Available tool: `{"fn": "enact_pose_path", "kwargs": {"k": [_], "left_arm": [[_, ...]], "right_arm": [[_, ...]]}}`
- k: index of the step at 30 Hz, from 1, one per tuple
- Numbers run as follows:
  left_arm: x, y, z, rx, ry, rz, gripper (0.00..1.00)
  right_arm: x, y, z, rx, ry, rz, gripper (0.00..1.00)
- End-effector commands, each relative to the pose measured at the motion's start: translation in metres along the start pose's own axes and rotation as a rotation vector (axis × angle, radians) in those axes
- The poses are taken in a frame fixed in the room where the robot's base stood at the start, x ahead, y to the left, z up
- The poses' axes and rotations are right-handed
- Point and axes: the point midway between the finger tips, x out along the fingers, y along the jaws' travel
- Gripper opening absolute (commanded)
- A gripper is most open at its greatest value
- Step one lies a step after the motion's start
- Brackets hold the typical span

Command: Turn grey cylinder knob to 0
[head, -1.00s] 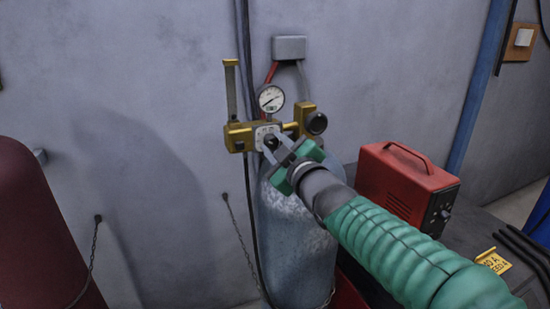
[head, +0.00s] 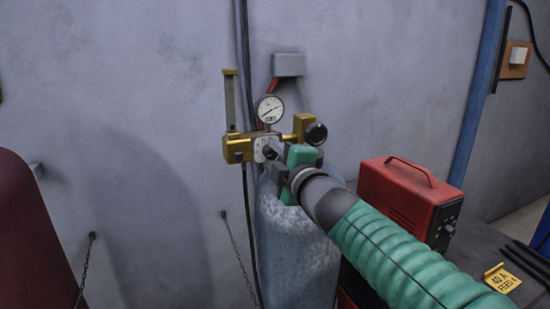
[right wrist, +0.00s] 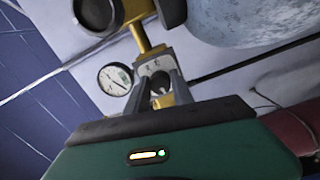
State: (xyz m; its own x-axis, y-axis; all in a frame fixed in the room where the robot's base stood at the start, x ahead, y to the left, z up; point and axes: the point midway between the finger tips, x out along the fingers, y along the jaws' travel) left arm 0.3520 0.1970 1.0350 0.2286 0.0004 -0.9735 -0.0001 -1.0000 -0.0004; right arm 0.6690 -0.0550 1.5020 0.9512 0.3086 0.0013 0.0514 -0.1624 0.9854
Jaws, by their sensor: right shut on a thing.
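The grey cylinder (head: 297,240) stands against the wall, with a brass regulator (head: 238,148) on top. A round pressure gauge (head: 269,109) sits above the regulator and also shows in the right wrist view (right wrist: 116,79). A white dial plate (right wrist: 155,66) is on the regulator's front. My right gripper (head: 270,151) reaches this plate from the lower right. In the right wrist view its two fingers (right wrist: 161,88) are closed around the small knob (right wrist: 160,93) in front of the plate. The fingers hide much of the knob, and its setting cannot be read. My left gripper is not in view.
A black round knob (head: 316,133) is on the regulator's right side, close to my gripper. A red machine (head: 402,197) stands on a dark bench at right, near my forearm. A dark red cylinder (head: 30,235) stands at far left.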

Motion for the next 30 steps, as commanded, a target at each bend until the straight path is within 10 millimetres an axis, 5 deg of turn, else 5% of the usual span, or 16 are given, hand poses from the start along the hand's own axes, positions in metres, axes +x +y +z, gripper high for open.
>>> {"fn": "enact_pose_path", "kwargs": {"k": [14, 15, 19, 30], "left_arm": [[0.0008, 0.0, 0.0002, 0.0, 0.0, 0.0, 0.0], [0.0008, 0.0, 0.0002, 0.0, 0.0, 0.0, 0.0], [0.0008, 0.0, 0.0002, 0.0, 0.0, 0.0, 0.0], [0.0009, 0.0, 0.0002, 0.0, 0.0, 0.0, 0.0]], "right_arm": [[0.0008, -0.0048, 0.0001, -0.012, -0.001, -0.009, 0.0], [0.0008, -0.0048, 0.0, -0.012, -0.001, -0.009, 0.34], [0.0007, -0.0039, 0.0, -0.012, 0.0, -0.007, 0.5], [-0.0063, -0.0011, -0.0001, -0.012, -0.001, -0.002, 0.5]]}}
